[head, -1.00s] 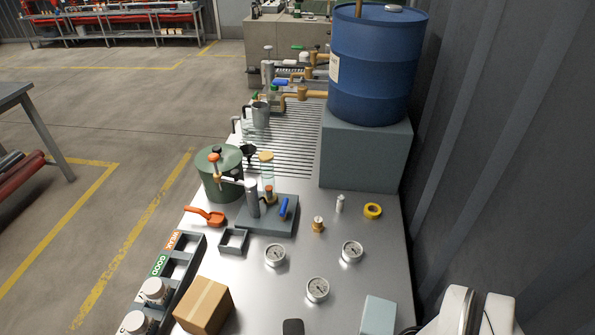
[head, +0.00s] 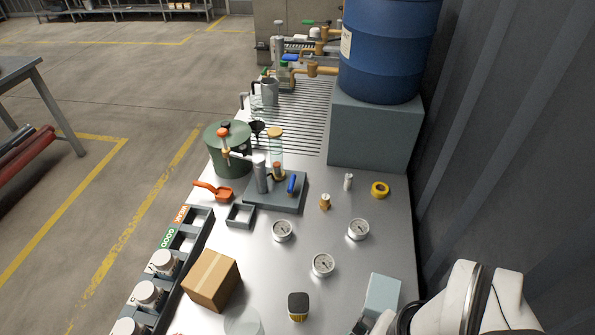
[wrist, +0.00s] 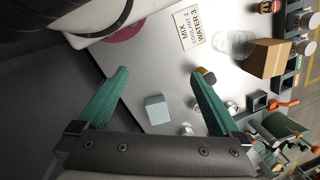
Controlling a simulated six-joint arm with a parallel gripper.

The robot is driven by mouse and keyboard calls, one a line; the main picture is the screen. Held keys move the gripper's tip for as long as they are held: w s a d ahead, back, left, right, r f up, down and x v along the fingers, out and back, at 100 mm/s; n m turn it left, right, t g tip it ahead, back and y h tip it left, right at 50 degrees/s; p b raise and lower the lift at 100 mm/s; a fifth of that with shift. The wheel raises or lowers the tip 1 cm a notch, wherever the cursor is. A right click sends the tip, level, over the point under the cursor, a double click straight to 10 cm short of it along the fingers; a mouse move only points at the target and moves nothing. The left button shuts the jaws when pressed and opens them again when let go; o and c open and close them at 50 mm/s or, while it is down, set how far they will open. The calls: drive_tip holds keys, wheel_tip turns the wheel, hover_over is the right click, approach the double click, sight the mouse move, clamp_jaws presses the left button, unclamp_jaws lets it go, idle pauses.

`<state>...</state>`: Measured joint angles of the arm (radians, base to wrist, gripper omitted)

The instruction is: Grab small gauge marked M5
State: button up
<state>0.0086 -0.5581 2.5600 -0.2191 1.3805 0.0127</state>
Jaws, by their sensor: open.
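Three small round gauges with white dials lie on the metal bench in the head view: a left one (head: 282,230), a right one (head: 358,229) and a nearer one (head: 323,265). Their markings are too small to read, so I cannot tell which is M5. In the wrist view, small round pieces show beside the right finger, partly hidden by it. My gripper (wrist: 160,72) is open and empty above the bench, its two green fingers spread wide. It is apart from the gauges.
A pale grey-blue block (head: 382,295) stands right of the nearer gauge. A black and yellow object (head: 298,306) and a cardboard box (head: 211,279) are in front. A yellow tape roll (head: 380,189) and a brass fitting (head: 325,201) lie behind. A dark wall bounds the right.

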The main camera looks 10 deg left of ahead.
drive_tip(key=w+d+f+n+g+h, duration=0.1)
drive_tip(key=w+d+n+h, duration=0.4)
drive_tip(key=n, duration=0.2)
drive_tip(key=w+f+n+t+h, duration=0.1)
drive_tip(key=w+n+t+h, duration=0.1)
drive_tip(key=w+n+h, duration=0.4)
drive_tip(key=n+t+y, duration=0.7)
drive_tip(key=n+t, duration=0.4)
drive_tip(key=n, duration=1.5)
hover_over(278, 235)
drive_tip(key=s, duration=0.3)
wheel_tip(278, 235, down, 11)
drive_tip(key=f, duration=0.6)
drive_tip(key=shift+s+a+f, duration=0.1)
drive_tip(key=shift+a+f, duration=0.05)
drive_tip(key=shift+a, duration=0.2)
drive_tip(key=x, duration=0.5)
drive_tip(key=shift+f, duration=0.2)
drive_tip(key=c, duration=1.5)
drive_tip(key=shift+c, duration=0.2)
